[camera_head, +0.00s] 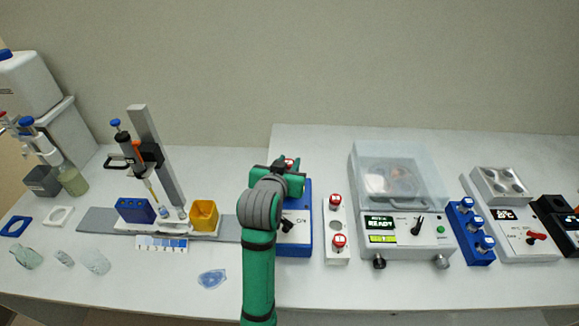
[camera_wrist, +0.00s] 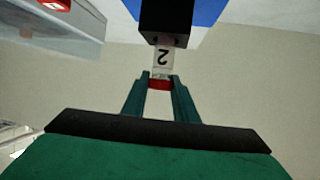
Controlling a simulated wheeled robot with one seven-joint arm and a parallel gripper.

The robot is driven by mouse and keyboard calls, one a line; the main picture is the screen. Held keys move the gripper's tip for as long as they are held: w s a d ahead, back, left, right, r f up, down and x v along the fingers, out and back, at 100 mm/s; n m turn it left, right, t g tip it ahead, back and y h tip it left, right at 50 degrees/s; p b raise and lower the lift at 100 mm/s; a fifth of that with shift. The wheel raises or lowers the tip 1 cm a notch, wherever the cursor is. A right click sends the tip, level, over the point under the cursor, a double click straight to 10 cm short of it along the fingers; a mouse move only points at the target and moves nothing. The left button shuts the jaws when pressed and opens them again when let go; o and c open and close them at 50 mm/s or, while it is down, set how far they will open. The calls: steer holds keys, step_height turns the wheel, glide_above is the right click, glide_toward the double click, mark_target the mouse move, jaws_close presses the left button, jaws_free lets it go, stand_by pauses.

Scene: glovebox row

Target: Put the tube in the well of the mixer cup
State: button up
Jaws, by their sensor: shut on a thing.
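The tube has a red cap and a white label with a "2"; its label shows in the wrist view (camera_wrist: 162,58). My gripper (camera_wrist: 160,80) is shut on the tube at its red cap. The tube's far end meets the black mixer cup (camera_wrist: 168,18) and is hidden there; I cannot tell how deep it sits. The cup is on the blue mixer (camera_head: 298,235), which has a black knob on its front. In the head view my gripper (camera_head: 288,168) is over the back of the mixer, and my arm hides the cup and most of the tube.
A white rack (camera_head: 338,250) with red-capped tubes stands just right of the mixer. Farther right are a clear-lidded centrifuge (camera_head: 400,180) and a blue rack (camera_head: 470,235). On the left are a pipette stand (camera_head: 155,150) and a yellow box (camera_head: 204,216).

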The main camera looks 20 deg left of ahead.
steer(key=shift+a+f, duration=0.1)
steer(key=shift+f, duration=0.7)
steer(key=shift+s+d+f, duration=0.1)
steer(key=shift+d+f, duration=0.1)
steer(key=shift+f, duration=0.1)
steer(key=shift+a, duration=0.1)
steer(key=o, duration=1.1)
steer(key=shift+s+f, duration=0.1)
steer(key=shift+o, duration=0.2)
